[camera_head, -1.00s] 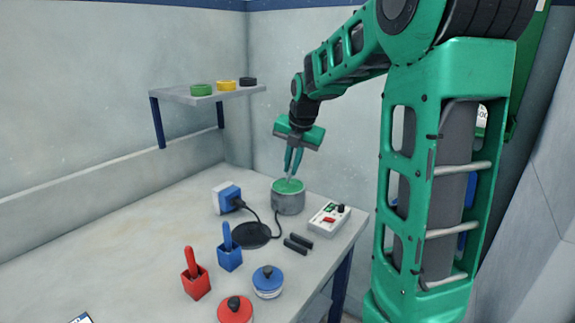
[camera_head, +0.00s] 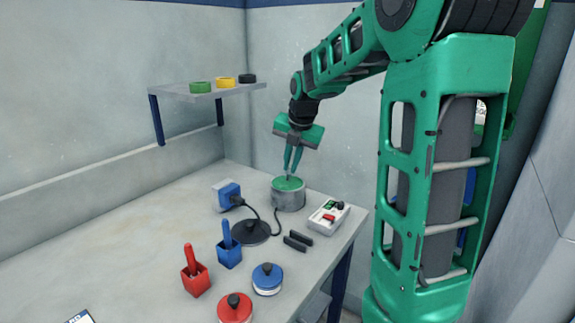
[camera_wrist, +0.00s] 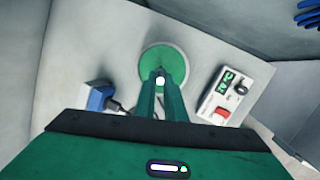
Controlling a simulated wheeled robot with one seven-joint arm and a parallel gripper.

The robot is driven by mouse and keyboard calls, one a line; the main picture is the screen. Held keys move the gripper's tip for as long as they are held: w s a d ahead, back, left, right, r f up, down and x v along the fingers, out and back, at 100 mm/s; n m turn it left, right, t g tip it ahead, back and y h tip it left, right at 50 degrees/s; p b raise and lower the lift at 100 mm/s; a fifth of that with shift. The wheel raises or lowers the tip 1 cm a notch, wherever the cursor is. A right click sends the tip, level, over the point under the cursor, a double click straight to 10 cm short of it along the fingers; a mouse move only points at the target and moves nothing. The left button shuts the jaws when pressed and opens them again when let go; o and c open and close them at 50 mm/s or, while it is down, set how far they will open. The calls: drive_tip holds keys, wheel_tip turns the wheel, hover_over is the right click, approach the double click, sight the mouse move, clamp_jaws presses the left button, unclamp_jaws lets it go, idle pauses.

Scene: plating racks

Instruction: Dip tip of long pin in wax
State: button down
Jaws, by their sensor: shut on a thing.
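My gripper (camera_head: 292,170) is above the wax pot (camera_head: 288,200), a grey metal can with green wax inside. In the wrist view my gripper (camera_wrist: 160,82) is shut on the pin (camera_wrist: 160,80), whose pale round end shows between the fingertips. In the head view only a short bit of the pin shows below the fingers, pointing down at the green wax. I cannot tell how deep its tip is in the wax. The wax pot (camera_wrist: 150,62) lies just beyond the fingers in the wrist view.
A black round plate (camera_head: 251,232) and a blue plug (camera_head: 227,194) lie left. Red (camera_head: 196,277) and blue (camera_head: 229,251) holders and lidded jars (camera_head: 267,279) stand nearer.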

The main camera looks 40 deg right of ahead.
drive_tip(key=shift+f, duration=0.4)
idle(1.2)
wheel_tip(320, 180, up, 7)
idle(1.0)
idle(0.7)
